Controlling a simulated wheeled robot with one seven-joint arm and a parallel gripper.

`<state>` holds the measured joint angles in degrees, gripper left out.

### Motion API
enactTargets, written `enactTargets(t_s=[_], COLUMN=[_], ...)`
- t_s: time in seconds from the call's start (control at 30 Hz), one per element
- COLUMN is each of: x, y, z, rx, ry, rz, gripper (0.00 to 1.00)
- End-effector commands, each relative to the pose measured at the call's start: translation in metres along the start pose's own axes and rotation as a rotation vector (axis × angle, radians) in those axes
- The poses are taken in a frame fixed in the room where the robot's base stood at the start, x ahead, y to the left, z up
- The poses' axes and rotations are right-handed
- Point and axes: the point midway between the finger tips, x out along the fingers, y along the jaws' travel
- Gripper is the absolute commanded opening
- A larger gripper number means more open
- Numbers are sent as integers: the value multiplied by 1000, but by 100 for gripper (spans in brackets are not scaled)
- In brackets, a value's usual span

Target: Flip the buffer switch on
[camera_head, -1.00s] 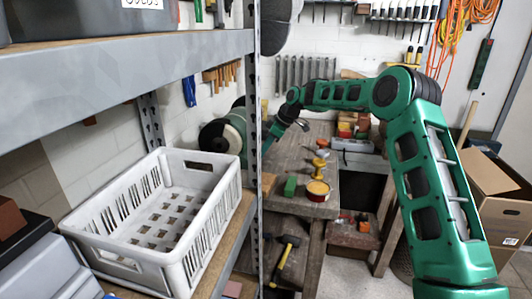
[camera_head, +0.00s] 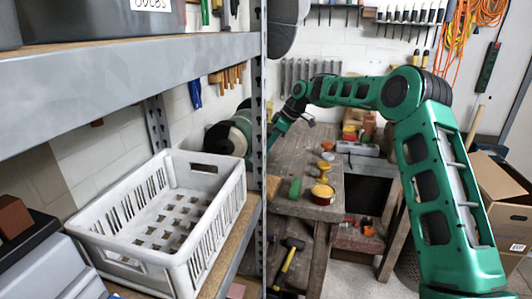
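The buffer (camera_head: 226,138) shows in the head view as a dark, rounded wheel with green parts, behind the shelf and left of the shelf's upright post. Its switch cannot be made out. My green arm reaches from the lower right across the workbench (camera_head: 308,208) toward the left. The end of my arm is close to the right side of the post, near the buffer. My gripper's fingers are hidden behind the post or too small to make out, and whether they touch the buffer cannot be told.
A grey metal shelf with an upright post (camera_head: 256,110) stands in the left foreground. It holds a white crate (camera_head: 190,258). Cans and small blocks lie on the workbench. A hammer (camera_head: 288,258) lies lower down. A cardboard box (camera_head: 500,195) stands at right.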

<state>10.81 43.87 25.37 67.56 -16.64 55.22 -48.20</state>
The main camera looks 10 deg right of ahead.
Motion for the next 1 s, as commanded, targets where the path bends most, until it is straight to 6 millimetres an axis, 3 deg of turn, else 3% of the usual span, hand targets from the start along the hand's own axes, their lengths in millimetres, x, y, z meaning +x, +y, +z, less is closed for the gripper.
enactTargets(t_s=[0.5,0.7,1.0], x=[-101,-118,-121], y=[2,2,2], z=[-6,-6,-7], rx=[-1,0,-1], ry=[1,0,0], rz=[3,1,-1], gripper=[0,0,0])
